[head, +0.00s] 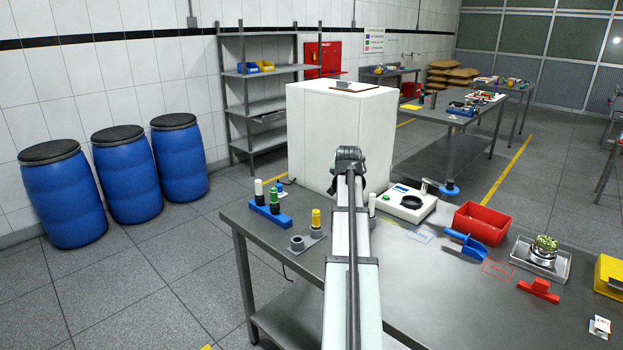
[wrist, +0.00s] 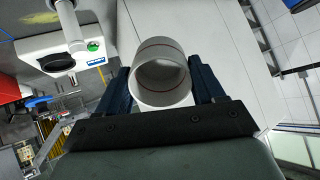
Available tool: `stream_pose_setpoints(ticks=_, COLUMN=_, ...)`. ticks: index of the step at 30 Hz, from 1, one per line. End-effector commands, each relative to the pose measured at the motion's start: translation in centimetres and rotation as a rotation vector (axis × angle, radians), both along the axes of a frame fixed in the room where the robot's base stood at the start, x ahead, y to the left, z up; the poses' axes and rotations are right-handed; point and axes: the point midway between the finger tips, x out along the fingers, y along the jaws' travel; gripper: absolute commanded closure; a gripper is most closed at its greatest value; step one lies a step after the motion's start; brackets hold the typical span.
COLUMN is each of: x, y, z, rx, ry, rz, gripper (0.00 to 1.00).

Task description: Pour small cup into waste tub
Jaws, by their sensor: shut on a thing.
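My gripper (wrist: 163,78) is shut on a small pale cup (wrist: 150,98) in the wrist view, its blue fingers on either side. A thin red line runs around the cup. Its open mouth faces the wrist camera and shows a pale inside; I cannot make out any contents. In the head view my arm hides the gripper and cup. A red open tub (head: 480,222) stands on the steel table, right of the scale; I cannot be sure that it is the waste tub. A red edge shows at the wrist view's left side (wrist: 8,86).
A tall white cabinet (head: 315,140) stands behind the table. The white scale (head: 408,203) with a black dish sits near my arm. A blue scoop (head: 465,245) lies by the red tub. Bottle holders (head: 270,215) stand left of my arm. The front tabletop (head: 440,300) is clear.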

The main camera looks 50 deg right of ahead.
Motion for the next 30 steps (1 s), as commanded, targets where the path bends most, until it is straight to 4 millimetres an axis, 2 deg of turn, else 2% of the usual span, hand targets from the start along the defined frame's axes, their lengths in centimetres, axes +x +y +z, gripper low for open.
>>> stream_pose_setpoints(ticks=1, x=-1.4, y=-2.0, z=0.1, rx=0.003, ry=0.003, rz=-0.028, gripper=0.62)
stream_pose_setpoints(ticks=3, x=-3.2, y=-4.2, z=0.1, rx=0.008, ry=0.006, rz=-0.06, gripper=0.62)
stream_pose_setpoints(ticks=12, x=-11.6, y=-12.7, z=0.1, rx=0.027, ry=0.018, rz=-0.196, gripper=0.62)
stream_pose_setpoints(ticks=17, x=-16.5, y=-16.9, z=-0.1, rx=0.04, ry=0.024, rz=-0.266, gripper=0.62)
stream_pose_setpoints(ticks=30, x=-30.9, y=-27.1, z=-1.0, rx=0.08, ry=0.039, rz=-0.424, gripper=0.62)
